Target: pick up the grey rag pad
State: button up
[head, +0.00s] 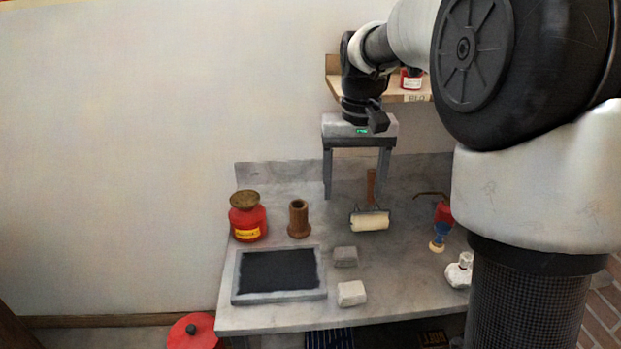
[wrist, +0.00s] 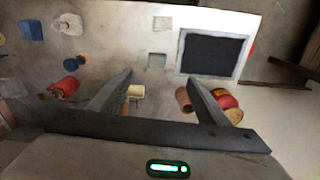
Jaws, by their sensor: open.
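The grey rag pad (head: 345,257) lies flat on the grey worktop (head: 400,290), near its middle. In the wrist view the grey pad (wrist: 157,60) shows just beyond the fingertips, unheld. A paler, whitish pad (head: 351,293) lies nearer the front edge, and this pale pad also shows in the wrist view (wrist: 162,23). My gripper (head: 356,190) is open and empty, pointing down. It is above the back part of the worktop, higher than the pads and behind them. Both pads are uncovered in both views.
A roller (head: 370,222) lies behind the pad, below my gripper. A wooden cylinder (head: 299,218), a red can (head: 248,218) and a black-faced slab (head: 278,270) stand left. A red oil can (head: 444,211) and blue-topped tool (head: 440,236) stand right. A shelf (head: 385,90) is behind.

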notch_tip(320, 180, down, 3)
jog(key=w, duration=0.3)
jog(key=b, duration=0.3)
send_over(347, 251)
jog(key=f, duration=1.1)
jog(key=shift+s+a+f, duration=0.15)
jog(key=shift+s+f, duration=0.15)
jog(key=shift+f, duration=0.05)
jog(key=shift+w+f+b, duration=0.15)
jog(key=shift+f+b, duration=0.25)
jog(key=shift+f, duration=1)
jog(key=shift+w+f+b, duration=0.15)
jog(key=shift+f+b, duration=0.25)
jog(key=shift+f, duration=0.95)
jog(key=c, duration=1.1)
notch_tip(347, 251, up, 10)
jog(key=shift+r+p, duration=0.1)
jog(key=shift+p, duration=1.05)
jog(key=shift+c, duration=0.2)
